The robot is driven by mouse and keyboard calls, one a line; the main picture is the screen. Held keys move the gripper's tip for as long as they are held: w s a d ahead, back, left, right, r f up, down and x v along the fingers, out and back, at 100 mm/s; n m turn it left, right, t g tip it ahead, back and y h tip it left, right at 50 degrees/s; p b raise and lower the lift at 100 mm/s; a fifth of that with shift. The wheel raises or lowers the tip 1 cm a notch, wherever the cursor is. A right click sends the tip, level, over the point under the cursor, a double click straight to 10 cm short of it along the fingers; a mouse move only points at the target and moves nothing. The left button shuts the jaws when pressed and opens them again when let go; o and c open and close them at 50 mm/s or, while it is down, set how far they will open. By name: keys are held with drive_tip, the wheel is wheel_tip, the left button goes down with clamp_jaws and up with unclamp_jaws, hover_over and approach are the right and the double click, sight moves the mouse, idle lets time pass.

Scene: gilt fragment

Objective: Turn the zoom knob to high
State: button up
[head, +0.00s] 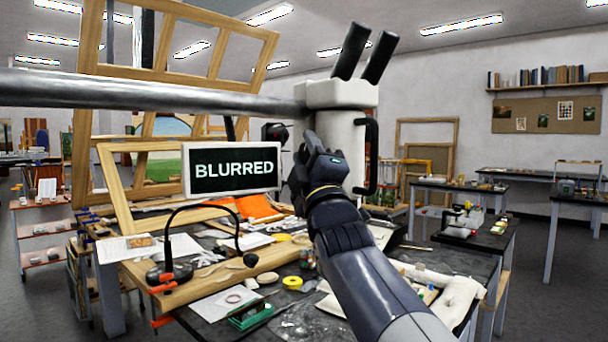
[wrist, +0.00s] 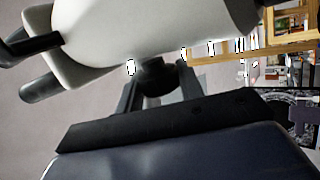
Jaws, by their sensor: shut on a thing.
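A white microscope head (head: 342,128) with two black eyepieces hangs from a thick metal boom (head: 150,92). In the wrist view its white body (wrist: 150,35) fills the top. A black knob (wrist: 152,75) sticks out from it, between the two fingers of my gripper (wrist: 158,88), which is shut on it. I see no marking that shows its setting. In the head view my gripper (head: 308,158) is up against the near side of the microscope head, and my arm hides the knob. Another dark round part (head: 275,133) shows at the left of the head.
A display (head: 232,170) reading "BLURRED" stands left of my gripper. Below is a cluttered workbench (head: 345,285) with a gooseneck lamp (head: 168,262), yellow tape (head: 292,282) and orange cloth (head: 258,206). A black handle (head: 371,155) is on the microscope's right.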

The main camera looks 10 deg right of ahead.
drive_tip(key=t+b, duration=0.1)
drive_tip(key=b, duration=0.1)
drive_tip(key=shift+f+m+b, duration=0.3)
drive_tip(key=shift+b, duration=0.1)
drive_tip(key=shift+r+t+h+b, duration=0.25)
drive_tip(key=shift+t+h+b, duration=0.05)
drive_tip(key=shift+h, duration=0.2)
drive_tip(key=o, duration=1)
drive_tip(key=shift+c, duration=0.2)
drive_tip(key=shift+s+f, duration=0.1)
drive_tip(key=shift+s, duration=0.05)
drive_tip(key=b+v, duration=0.2)
drive_tip(key=v, duration=0.8)
drive_tip(key=shift+s, duration=0.25)
drive_tip(key=shift+f, duration=0.15)
